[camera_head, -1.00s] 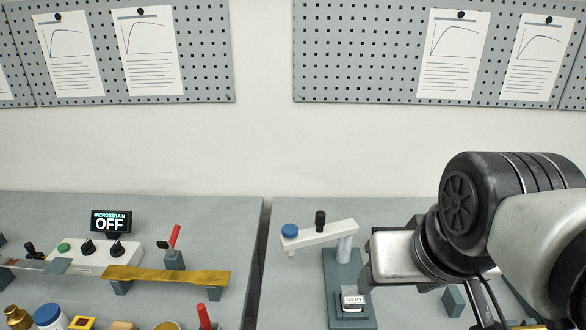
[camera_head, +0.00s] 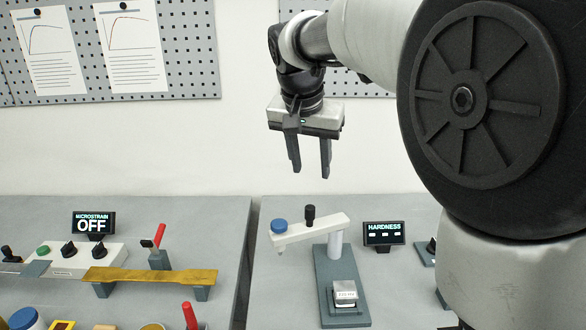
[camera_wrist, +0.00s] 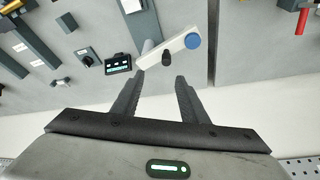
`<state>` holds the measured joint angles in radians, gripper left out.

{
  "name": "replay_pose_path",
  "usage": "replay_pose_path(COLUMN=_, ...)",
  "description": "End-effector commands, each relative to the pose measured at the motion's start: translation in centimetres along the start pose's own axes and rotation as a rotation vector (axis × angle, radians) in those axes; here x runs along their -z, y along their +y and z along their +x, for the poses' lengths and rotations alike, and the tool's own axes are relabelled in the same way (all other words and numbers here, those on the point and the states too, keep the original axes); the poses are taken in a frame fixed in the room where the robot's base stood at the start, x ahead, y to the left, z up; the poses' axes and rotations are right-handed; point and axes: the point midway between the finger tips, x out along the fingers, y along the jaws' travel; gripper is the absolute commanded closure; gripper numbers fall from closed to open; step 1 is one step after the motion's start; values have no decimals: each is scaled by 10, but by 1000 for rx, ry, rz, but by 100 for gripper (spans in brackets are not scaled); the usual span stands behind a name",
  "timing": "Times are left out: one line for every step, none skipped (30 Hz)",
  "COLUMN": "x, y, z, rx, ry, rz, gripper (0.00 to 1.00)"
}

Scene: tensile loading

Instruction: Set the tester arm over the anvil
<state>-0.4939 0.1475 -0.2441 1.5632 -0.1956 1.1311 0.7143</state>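The hardness tester has a white tester arm (camera_head: 305,230) on a post (camera_head: 335,249) over a grey base (camera_head: 334,268). The arm points left, with a blue knob (camera_head: 279,225) at its free end and a black knob (camera_head: 310,214) along it. The free end hangs left of the base, not over the anvil. A labelled silver block (camera_head: 345,292) sits at the base's front, apparently on the anvil, which it mostly hides. My gripper (camera_head: 311,174) is open and empty, above and behind the tester arm. The wrist view shows the tester arm (camera_wrist: 175,47) beyond the open fingers.
A HARDNESS display (camera_head: 384,233) stands right of the post, showing dashes. Left of a gap between tables are a MICROSTRAIN display (camera_head: 93,223) reading OFF, a brass-coloured bar (camera_head: 150,277) and a red-handled clamp (camera_head: 160,240). The wall stands behind.

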Motion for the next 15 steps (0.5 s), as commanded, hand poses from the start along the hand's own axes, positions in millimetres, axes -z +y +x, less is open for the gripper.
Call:
replay_pose_path(x=3, y=-12, z=7, rx=-13, ry=5, rz=8, gripper=60)
replay_pose_path(x=5, y=-17, z=9, rx=-19, ry=8, rz=13, gripper=60)
replay_pose_path(x=7, y=-21, z=11, rx=-24, ry=12, rz=21, gripper=60)
replay_pose_path(x=8, y=-23, z=12, rx=-28, ry=14, rz=24, gripper=60)
replay_pose_path(x=9, y=-25, z=13, rx=-30, ry=17, rz=27, gripper=60)
replay_pose_path(x=10, y=-26, z=15, rx=-32, ry=18, rz=30, gripper=60)
replay_pose_path(x=10, y=-26, z=17, rx=-33, ry=18, rz=31, gripper=60)
replay_pose_path(x=10, y=-26, z=20, rx=-34, ry=18, rz=32, gripper=60)
replay_pose_path(x=10, y=-26, z=24, rx=-34, ry=17, rz=32, gripper=60)
replay_pose_path(x=10, y=-26, z=28, rx=-34, ry=17, rz=32, gripper=60)
replay_pose_path(x=9, y=-25, z=33, rx=-34, ry=16, rz=32, gripper=60)
replay_pose_path(x=9, y=-25, z=40, rx=-35, ry=15, rz=32, gripper=60)
replay_pose_path(x=9, y=-24, z=46, rx=-34, ry=15, rz=31, gripper=60)
replay_pose_path(x=9, y=-24, z=52, rx=-35, ry=15, rz=31, gripper=60)
replay_pose_path(x=10, y=-24, z=61, rx=-35, ry=15, rz=31, gripper=60)
